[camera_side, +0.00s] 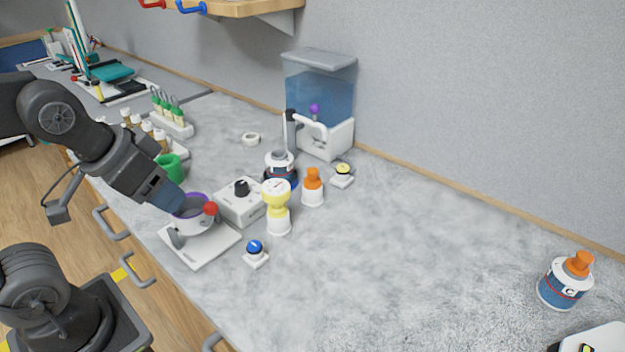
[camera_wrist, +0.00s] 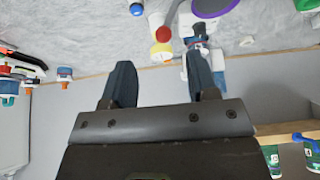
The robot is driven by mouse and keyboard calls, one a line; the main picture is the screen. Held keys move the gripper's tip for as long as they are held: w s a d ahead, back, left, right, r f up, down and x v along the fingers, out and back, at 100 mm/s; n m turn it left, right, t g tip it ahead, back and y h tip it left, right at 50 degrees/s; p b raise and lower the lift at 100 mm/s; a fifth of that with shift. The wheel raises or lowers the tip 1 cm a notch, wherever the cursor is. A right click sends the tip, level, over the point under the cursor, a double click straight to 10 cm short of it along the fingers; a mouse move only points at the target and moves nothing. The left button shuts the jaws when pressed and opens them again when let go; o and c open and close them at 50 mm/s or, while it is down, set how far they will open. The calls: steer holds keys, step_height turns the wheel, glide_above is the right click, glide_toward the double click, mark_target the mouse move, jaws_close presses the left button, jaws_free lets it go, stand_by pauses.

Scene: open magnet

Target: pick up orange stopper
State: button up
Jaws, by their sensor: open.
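One orange stopper (camera_side: 580,263) sits on a blue-and-white jar (camera_side: 562,286) at the far right in the side view. Another orange top (camera_side: 313,179) is on a small white bottle (camera_side: 313,198) near the middle; I cannot tell which one is meant. In the wrist view, the jar (camera_wrist: 65,73) and its orange stopper (camera_wrist: 65,84) appear upside down at the left. My gripper (camera_wrist: 160,80) is open and nothing shows between its fingers. In the side view it is at the left, by the purple-rimmed vessel, far from the jar; its fingertips are partly hidden.
The purple-rimmed vessel (camera_side: 190,216) with a red knob stands on a white base. A grey-white box (camera_side: 240,205), yellow-topped bottle (camera_side: 277,210), blue button (camera_side: 255,252) and water tank (camera_side: 320,90) stand nearby. The counter (camera_side: 430,240) between the middle and the right jar is clear.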

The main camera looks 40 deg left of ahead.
steer(key=w+r+n+g, duration=0.1)
steer(key=w+r+n, duration=0.25)
steer(key=w, duration=0.25)
steer(key=n+g, duration=0.5)
steer(key=n, duration=1)
glide_above(312, 170)
steer(key=shift+m, duration=0.25)
steer(key=f, duration=1.2)
steer(key=shift+w+d, duration=0.1)
steer(key=shift+d, duration=0.1)
steer(key=shift+a+f, duration=0.2)
steer(key=shift+f, duration=2.5)
steer(key=c, duration=1)
